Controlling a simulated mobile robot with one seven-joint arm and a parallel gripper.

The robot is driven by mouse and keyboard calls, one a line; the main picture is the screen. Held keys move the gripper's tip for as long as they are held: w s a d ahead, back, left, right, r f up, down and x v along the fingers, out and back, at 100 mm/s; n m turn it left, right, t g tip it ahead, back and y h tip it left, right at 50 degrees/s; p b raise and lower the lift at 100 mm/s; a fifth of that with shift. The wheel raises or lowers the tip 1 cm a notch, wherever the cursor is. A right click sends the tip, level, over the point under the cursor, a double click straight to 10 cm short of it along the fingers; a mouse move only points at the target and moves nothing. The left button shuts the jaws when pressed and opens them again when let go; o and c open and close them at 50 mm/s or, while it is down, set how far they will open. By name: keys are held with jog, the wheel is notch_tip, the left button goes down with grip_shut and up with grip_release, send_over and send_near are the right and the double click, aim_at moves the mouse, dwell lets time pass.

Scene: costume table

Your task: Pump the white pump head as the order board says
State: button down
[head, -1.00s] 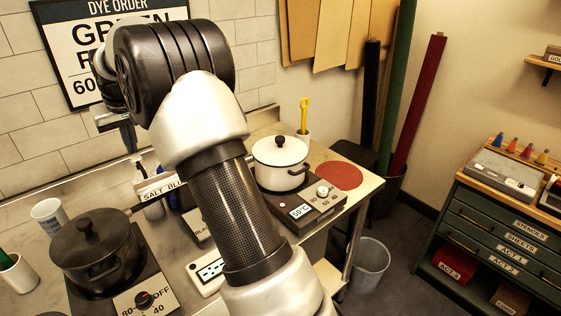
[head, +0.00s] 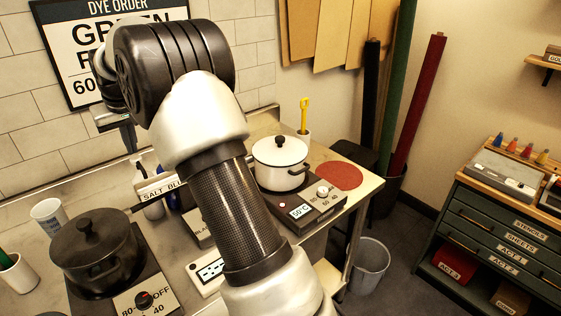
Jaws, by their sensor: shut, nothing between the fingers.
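The order board (head: 60,58) hangs on the tiled wall. It reads "DYE ORDER", "GREEN" partly hidden, a covered second line and "60"; my arm hides its right part. My gripper (head: 131,142) shows small at the left of my arm, pointing down above the bottles, shut and empty.
A dark lidded pot (head: 95,250) stands on a hotplate at left, near a white cup (head: 48,214). A white pot (head: 281,165) sits on another hotplate with a "50°C" display. A red round mat (head: 340,175) lies bare at right.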

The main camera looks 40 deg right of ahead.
jog(key=shift+f, duration=0.1)
jog(key=shift+f+b, duration=0.7)
jog(key=shift+f, duration=0.55)
jog(key=shift+s, duration=0.1)
jog(key=shift+r+p, duration=0.95)
jog(key=shift+r, duration=0.4)
notch_tip(320, 180, up, 6)
jog(key=p, duration=0.5)
jog(key=shift+f, duration=0.15)
